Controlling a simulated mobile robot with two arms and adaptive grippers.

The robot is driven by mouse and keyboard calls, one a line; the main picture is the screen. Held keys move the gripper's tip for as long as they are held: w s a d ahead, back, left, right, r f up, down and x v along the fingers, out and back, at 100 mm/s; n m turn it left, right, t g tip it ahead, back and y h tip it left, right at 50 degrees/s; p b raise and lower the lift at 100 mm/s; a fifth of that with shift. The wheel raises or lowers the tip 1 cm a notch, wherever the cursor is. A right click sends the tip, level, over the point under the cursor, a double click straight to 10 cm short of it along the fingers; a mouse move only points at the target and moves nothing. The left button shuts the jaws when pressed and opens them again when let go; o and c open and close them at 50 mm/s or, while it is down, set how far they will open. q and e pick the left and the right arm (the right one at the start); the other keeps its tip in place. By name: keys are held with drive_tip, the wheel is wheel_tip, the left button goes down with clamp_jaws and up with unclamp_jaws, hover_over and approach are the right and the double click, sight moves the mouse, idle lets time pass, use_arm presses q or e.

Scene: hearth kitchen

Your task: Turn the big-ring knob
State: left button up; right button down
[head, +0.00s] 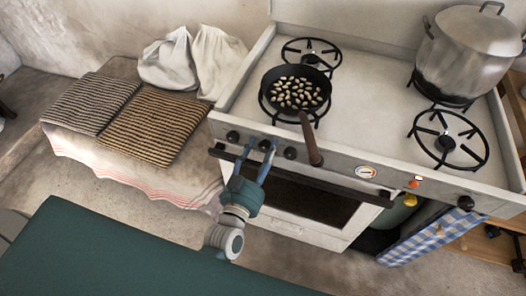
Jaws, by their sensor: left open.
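The white stove (375,75) carries a row of dark knobs on its front panel. The left knob (233,136), the second knob (264,145) and the third knob (290,153) sit at the left end. A separate knob (466,203) sits at the far right. No readable label shows which one is the big-ring knob. My left gripper (262,146) is open, its blue fingers at the front panel on either side of the second knob. Contact cannot be told from this angle. My right gripper is not in view.
A black pan (297,91) of pale beans sits on a front burner, its handle (311,138) jutting over the front edge. A large pot (467,55) stands at the back right. The oven rail (340,186) runs below the knobs. A checked cloth (430,235) hangs at right.

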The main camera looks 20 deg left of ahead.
use_arm(q)
drive_tip(key=shift+c, duration=0.5)
drive_tip(key=c, duration=1.1)
drive_tip(key=shift+o, duration=0.2)
drive_tip(key=shift+r, duration=0.1)
